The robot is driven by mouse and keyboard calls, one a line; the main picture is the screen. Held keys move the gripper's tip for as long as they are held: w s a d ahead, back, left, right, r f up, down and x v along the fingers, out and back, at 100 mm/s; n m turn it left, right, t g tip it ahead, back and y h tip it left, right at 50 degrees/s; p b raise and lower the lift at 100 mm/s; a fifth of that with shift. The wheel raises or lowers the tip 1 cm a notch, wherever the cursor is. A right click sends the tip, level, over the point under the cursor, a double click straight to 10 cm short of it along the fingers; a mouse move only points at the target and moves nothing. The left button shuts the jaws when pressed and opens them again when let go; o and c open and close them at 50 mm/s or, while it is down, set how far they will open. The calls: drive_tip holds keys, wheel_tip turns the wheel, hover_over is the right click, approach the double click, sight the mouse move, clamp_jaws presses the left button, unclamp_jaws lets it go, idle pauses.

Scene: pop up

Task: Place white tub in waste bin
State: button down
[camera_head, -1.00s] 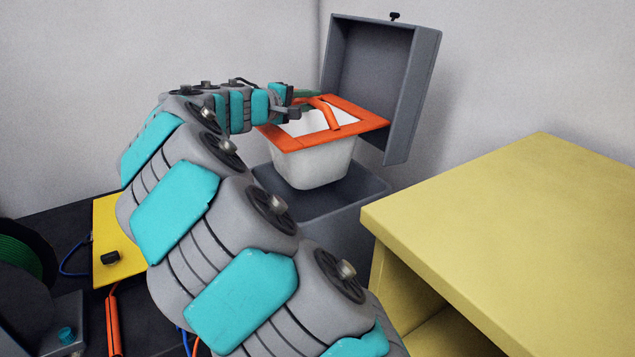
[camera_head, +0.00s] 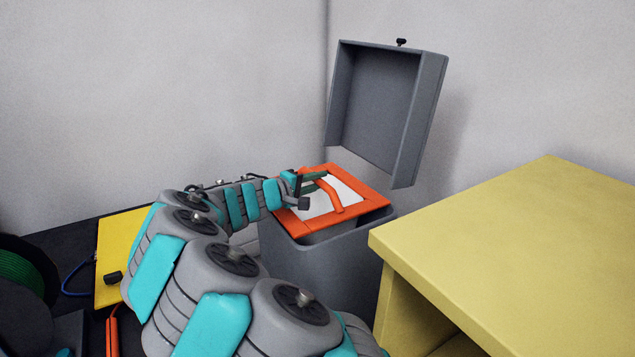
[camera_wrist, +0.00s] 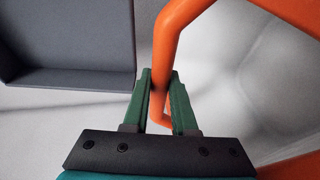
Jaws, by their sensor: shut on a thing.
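The white tub (camera_head: 318,205) has an orange rim and an orange handle (camera_head: 330,194). In the head view most of its body is down inside the grey waste bin (camera_head: 335,262), with the orange rim at about the height of the bin's opening. The bin's lid (camera_head: 385,110) stands open at the back. My gripper (camera_head: 318,182) is at the tub's upper left, shut on the orange handle. In the wrist view the green fingers (camera_wrist: 160,95) close around the handle (camera_wrist: 166,60), with the tub's white inside (camera_wrist: 240,75) behind.
A yellow cabinet (camera_head: 530,225) stands close to the bin on the right. A yellow panel (camera_head: 118,250) and a dark reel with green winding (camera_head: 22,272) are at the left. Grey walls stand behind the bin.

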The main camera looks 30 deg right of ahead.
drive_tip(key=c, duration=0.7)
unclamp_jaws()
drive_tip(key=v, duration=1.2)
